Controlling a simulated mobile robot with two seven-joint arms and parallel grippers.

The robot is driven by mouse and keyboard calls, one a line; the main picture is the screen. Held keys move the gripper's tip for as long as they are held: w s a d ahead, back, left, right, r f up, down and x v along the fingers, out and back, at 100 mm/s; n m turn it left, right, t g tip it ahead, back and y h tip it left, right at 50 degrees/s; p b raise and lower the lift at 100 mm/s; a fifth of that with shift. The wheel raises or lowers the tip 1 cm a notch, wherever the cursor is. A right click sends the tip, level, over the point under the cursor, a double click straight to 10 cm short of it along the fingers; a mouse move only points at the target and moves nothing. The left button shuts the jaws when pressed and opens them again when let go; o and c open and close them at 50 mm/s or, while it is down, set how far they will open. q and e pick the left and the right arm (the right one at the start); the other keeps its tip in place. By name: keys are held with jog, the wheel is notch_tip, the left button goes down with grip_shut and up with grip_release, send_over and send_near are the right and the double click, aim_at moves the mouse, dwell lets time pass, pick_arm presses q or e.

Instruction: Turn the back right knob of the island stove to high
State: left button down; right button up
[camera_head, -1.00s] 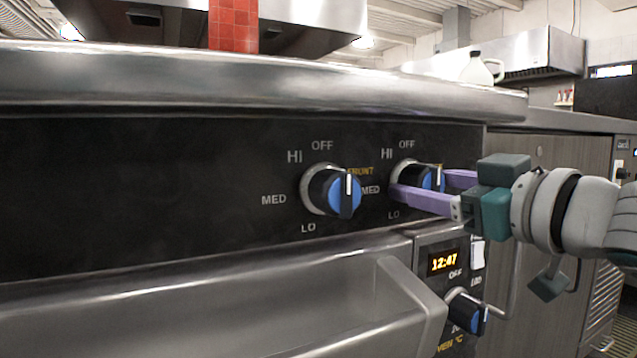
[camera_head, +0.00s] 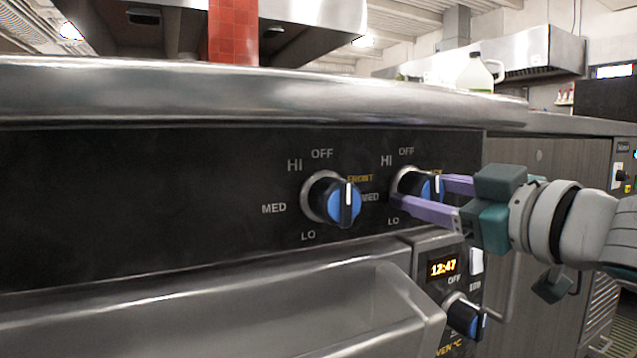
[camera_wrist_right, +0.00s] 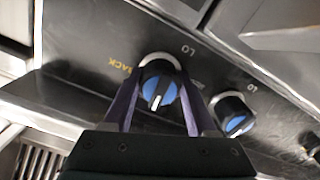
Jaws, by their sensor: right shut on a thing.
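The back right knob (camera_head: 428,184) is black with a blue face and a white line. It sits at the right of the stove's black panel, with OFF, HI, MED and LO around it. My right gripper (camera_head: 424,192) has its purple fingers on either side of this knob and is shut on it. In the right wrist view, the knob (camera_wrist_right: 158,90) is between the fingers, beside a yellow BACK label. Its white line looks roughly upright in the head view. The fingers partly hide the knob and its labels. My left gripper is not in view.
A matching knob marked FRONT (camera_head: 343,203) is just left; it also shows in the right wrist view (camera_wrist_right: 232,117). The steel counter edge (camera_head: 250,88) overhangs the panel.

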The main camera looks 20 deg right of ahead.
jog(key=n+p, duration=0.2)
jog(key=n, duration=0.1)
jog(key=shift+r, duration=0.15)
jog(key=shift+n+p, duration=0.9)
jog(key=shift+n, duration=0.9)
jog(key=o, duration=1.4)
jog(key=shift+c, duration=0.2)
jog(key=s+p, duration=0.2)
jog(key=s, duration=0.8)
jog(key=shift+d, duration=0.4)
